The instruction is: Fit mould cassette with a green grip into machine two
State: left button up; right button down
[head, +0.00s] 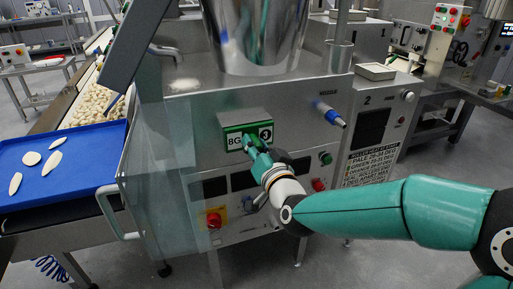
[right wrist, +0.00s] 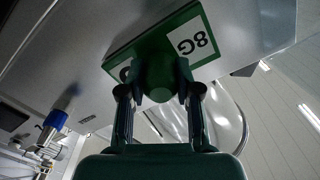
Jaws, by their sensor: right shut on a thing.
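The mould cassette (head: 234,141) has a green front plate with white labels reading "8G" and what looks like "3". It sits at a metal housing (head: 243,119) on the steel machine face; I cannot tell how deep it is in. My right gripper (head: 254,147) is shut on the cassette's green grip. In the right wrist view, its fingers (right wrist: 160,88) close on both sides of the rounded green grip (right wrist: 160,72), and the "8G" label (right wrist: 188,47) appears upside down. My left gripper is out of view.
Open floor lies at the lower right.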

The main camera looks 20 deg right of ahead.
jog(key=shift+r+b, duration=0.15)
jog(key=shift+b, duration=0.15)
dwell(0.9)
jog(key=c, duration=1.1)
grip_release()
jog(key=shift+w, duration=0.1)
jog(key=o, duration=0.4)
jog(key=shift+o, duration=1.1)
jog(key=shift+f, duration=0.25)
jog(key=shift+r, duration=0.1)
